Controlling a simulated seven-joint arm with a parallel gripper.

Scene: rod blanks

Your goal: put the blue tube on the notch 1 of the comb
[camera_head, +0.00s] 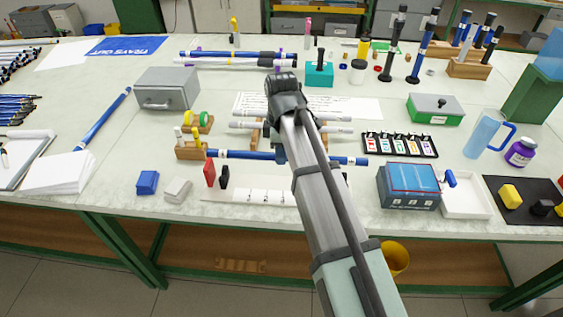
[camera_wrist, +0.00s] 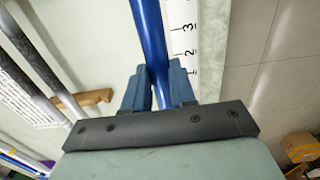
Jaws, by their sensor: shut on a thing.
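The blue tube (camera_head: 240,155) lies roughly level across the head view, with its middle hidden behind my arm. In the wrist view the blue tube (camera_wrist: 150,35) runs up between the two blue fingers of my gripper (camera_wrist: 160,88), which is shut on it. A white strip (camera_head: 240,195), apparently the comb's face, is on the near side of the tube. The strip (camera_wrist: 183,35) shows the numbers 1, 2 and 3 beside the tube in the wrist view. My arm hides part of the strip, and I cannot make out the notches. The tube appears apart from the strip.
A red upright (camera_head: 209,173) and a black one (camera_head: 224,177) stand by the strip's left end. Pale tubes (camera_head: 325,129) lie on wooden supports behind. A wooden peg block (camera_head: 190,152) is near the tube's left end. A blue box (camera_head: 408,187) stands right.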

